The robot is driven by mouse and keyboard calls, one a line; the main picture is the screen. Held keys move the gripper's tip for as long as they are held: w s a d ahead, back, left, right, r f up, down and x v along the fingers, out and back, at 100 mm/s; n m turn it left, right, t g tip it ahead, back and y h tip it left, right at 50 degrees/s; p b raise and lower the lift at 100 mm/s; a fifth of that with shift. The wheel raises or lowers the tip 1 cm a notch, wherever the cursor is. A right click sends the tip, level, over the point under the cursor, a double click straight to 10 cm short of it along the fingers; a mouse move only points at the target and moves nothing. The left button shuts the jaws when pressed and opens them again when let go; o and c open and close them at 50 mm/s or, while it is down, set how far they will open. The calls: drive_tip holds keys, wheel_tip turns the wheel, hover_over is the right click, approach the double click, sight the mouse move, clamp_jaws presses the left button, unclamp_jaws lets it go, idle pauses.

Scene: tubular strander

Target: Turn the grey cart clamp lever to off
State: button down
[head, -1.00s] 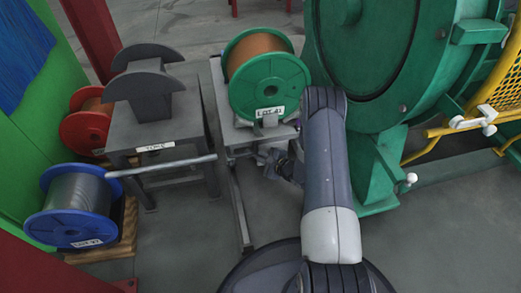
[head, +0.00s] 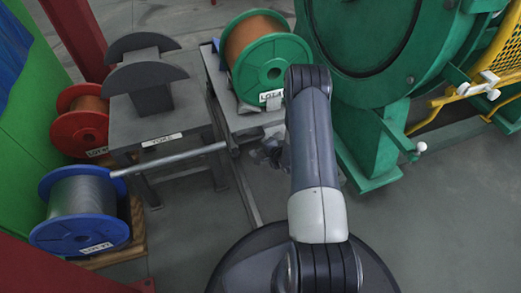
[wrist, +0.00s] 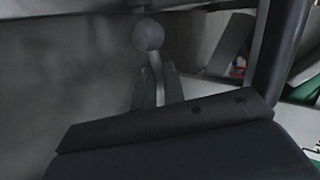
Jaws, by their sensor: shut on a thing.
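The grey cart (head: 254,120) stands in the middle of the head view and carries a green spool (head: 272,62) of copper wire. In the wrist view the clamp lever (wrist: 148,36) shows as a grey ball knob on a thin bent stem. My gripper (wrist: 157,84) is shut on the stem below the knob, with one finger on each side. In the head view my gripper (head: 268,150) is at the cart's near side, below the spool, partly hidden by my arm. The lever cannot be made out there.
A grey stand marked "YOKE" (head: 165,125) with a bar (head: 170,161) is left of the cart. A red spool (head: 85,125) and a blue spool (head: 80,212) lie further left. The green strander (head: 370,60) stands close on the right. Floor (head: 440,220) is clear at lower right.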

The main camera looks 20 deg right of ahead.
drive_tip(key=shift+f, duration=0.2)
idle(0.4)
drive_tip(key=c, duration=1.8)
unclamp_jaws()
drive_tip(key=shift+o, duration=0.2)
drive_tip(key=shift+r, duration=0.1)
drive_tip(key=p+v, duration=0.4)
drive_tip(key=v, duration=0.6)
drive_tip(key=shift+s+r, duration=0.15)
drive_tip(key=shift+s, duration=0.2)
